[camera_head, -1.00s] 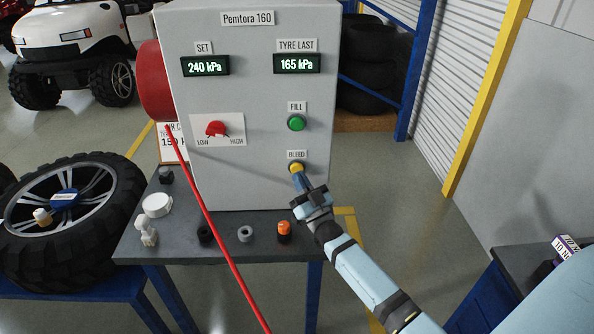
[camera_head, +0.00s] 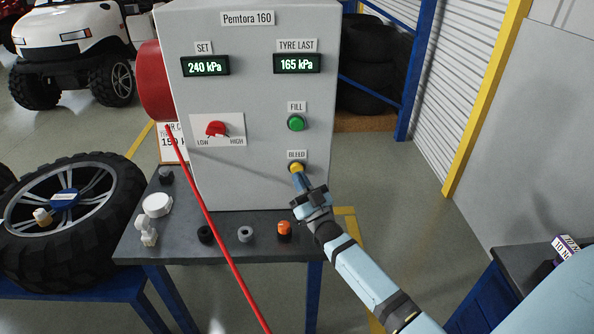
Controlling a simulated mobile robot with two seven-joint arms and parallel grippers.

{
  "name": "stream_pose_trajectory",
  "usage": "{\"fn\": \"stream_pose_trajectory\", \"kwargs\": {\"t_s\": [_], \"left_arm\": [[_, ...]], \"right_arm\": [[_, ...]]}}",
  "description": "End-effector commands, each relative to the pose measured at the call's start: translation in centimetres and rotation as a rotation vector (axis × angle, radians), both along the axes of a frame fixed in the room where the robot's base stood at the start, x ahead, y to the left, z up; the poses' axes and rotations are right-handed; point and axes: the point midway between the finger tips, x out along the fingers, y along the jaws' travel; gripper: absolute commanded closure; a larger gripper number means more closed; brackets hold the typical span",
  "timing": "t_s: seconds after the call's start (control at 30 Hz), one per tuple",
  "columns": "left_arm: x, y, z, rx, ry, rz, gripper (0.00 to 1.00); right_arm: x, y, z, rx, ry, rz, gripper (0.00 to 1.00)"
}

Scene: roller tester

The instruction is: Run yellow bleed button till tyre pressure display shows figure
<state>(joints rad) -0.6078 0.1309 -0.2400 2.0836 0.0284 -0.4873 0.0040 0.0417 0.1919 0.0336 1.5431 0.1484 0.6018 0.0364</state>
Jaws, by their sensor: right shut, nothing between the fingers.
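The yellow bleed button (camera_head: 296,168) sits low on the right of the grey Pemtora 160 box (camera_head: 250,105), under a BLEED label. My right gripper (camera_head: 299,177) is shut and empty, with its tips at the button and covering its lower part. I cannot tell how far the button is pressed in. The TYRE LAST display (camera_head: 297,64) reads 165 kPa. The SET display (camera_head: 205,67) reads 240 kPa. My left gripper is not in view.
A green fill button (camera_head: 296,123) is above the bleed button, and a red LOW-HIGH knob (camera_head: 216,129) is to the left. A red hose (camera_head: 215,235) crosses the box and bench (camera_head: 180,247). Small caps and fittings stand along the bench front. A wheel (camera_head: 70,215) lies at left.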

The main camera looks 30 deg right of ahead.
Motion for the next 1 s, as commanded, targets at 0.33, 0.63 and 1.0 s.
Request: {"fn": "stream_pose_trajectory", "kwargs": {"t_s": [0.33,0.63,1.0], "left_arm": [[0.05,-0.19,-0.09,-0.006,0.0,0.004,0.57],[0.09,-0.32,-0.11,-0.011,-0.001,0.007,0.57],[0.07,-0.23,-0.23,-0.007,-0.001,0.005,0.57]], "right_arm": [[0.35,-0.22,-0.04,0.0,0.0,0.0,1.0],[0.73,-0.44,0.02,0.0,0.0,0.0,1.0],[0.89,-0.55,0.0,0.0,0.0,0.0,1.0]]}}
